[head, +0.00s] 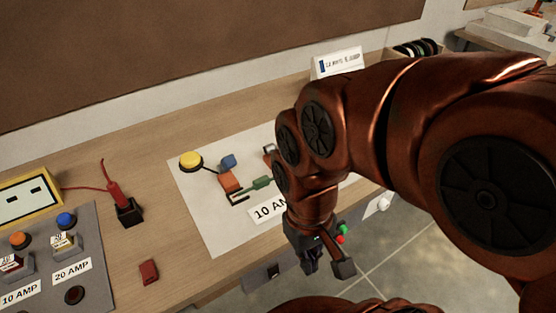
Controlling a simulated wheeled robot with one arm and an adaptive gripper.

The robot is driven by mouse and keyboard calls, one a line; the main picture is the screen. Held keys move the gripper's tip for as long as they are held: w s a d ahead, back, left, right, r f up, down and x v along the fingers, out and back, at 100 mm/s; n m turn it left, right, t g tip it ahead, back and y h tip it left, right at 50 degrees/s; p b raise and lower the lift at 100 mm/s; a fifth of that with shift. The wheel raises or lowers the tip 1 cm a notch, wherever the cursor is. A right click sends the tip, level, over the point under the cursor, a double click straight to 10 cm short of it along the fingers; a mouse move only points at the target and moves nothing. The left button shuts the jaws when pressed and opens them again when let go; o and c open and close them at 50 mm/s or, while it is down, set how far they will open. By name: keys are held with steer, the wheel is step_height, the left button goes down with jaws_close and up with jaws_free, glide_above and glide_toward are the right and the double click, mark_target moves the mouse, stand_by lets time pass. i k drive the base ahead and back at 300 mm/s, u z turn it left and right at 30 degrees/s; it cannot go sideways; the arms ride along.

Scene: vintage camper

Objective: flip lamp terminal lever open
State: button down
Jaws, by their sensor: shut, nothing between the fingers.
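A white sheet (210,205) marked "10 AMP" lies on the wooden bench. On it are a yellow domed part (190,160) on a black base, a small blue part (228,161), an orange block (230,182) and a green part (262,183). Another orange-and-grey piece (268,150) shows at the edge of my arm, which hides the sheet's right side. I cannot tell which piece is the lamp terminal or how its lever stands. My gripper (328,267) is empty and shut, past the sheet's lower right, over the bench's front edge as seen here.
A grey panel (92,262) with coloured buttons and a yellow meter (30,194) stand at left. A black holder (129,212) with a red probe and a small red block (149,272) are nearby. A white sign (338,63) stands behind. Tiled floor lies right.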

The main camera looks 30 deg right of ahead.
mark_target(228, 162)
steer(key=z, duration=1.25)
steer(key=k, duration=1.15)
steer(key=u, duration=2.1)
